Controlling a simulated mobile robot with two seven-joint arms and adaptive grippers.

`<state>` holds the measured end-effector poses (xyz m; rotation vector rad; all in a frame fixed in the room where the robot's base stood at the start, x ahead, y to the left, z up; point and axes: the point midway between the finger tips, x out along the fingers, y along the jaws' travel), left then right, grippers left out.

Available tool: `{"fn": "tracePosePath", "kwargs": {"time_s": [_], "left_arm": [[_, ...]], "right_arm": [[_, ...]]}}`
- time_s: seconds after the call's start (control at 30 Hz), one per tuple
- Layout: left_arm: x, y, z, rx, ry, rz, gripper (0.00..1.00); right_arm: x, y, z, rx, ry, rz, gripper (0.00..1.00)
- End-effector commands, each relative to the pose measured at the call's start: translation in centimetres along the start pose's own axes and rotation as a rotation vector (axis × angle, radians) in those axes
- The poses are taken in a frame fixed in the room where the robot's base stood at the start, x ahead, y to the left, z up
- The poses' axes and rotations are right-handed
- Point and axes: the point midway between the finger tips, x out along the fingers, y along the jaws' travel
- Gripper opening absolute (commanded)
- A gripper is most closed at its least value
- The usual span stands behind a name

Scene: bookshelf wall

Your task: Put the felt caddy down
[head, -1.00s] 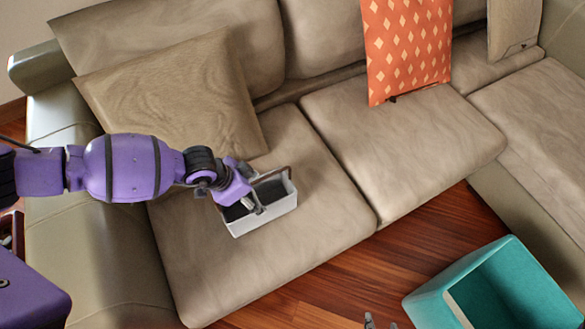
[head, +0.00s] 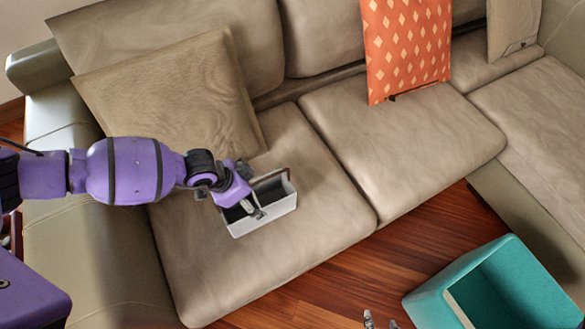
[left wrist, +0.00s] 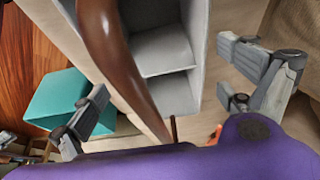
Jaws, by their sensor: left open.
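The felt caddy (head: 262,222) is a light grey open box with a dark inside. It sits upright on the left seat cushion of the sofa. Its brown curved handle (left wrist: 103,38) shows large in the left wrist view, along with the grey caddy compartments (left wrist: 168,52). My left gripper (head: 250,200) is at the caddy's left part and hides some of it. In the left wrist view its fingers (left wrist: 163,78) are spread wide, with the handle between them and apart from both. Only the fingertips of my right gripper (head: 381,321) show at the bottom edge, apart from each other.
The sofa's left seat cushion (head: 325,215) is clear around the caddy. A brown pillow (head: 170,95) leans behind my left arm. An orange patterned pillow (head: 405,45) stands farther right. A teal open box (head: 440,300) stands on the wooden floor (head: 320,290) at lower right.

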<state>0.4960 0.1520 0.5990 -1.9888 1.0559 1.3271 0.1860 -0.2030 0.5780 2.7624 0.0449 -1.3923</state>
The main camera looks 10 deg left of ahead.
Motion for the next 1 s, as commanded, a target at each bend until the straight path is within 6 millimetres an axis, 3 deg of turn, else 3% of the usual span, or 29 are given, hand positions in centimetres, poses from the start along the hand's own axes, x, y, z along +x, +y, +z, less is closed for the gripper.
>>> {"fn": "tracePosePath", "kwargs": {"time_s": [0.17, 0.6, 0.8, 1.0], "left_arm": [[-1.7, -0.1, 0.0, -0.001, -0.001, -0.001, 0.96], [-10.5, 0.0, 0.0, 0.0, -0.001, -0.001, 0.96], [-12.1, 0.0, 0.0, 0.0, -0.001, 0.0, 0.96], [-12.2, 0.1, 0.0, -0.001, -0.002, 0.001, 0.96]], "right_arm": [[-0.3, 0.1, -0.2, 0.0, 0.001, 0.001, 0.4], [-0.7, 0.2, 0.1, 0.001, -0.006, 0.004, 0.4], [-0.7, 0.2, 0.0, 0.001, -0.004, 0.004, 0.4], [-0.7, 0.2, -0.1, 0.001, -0.002, 0.004, 0.4]]}}
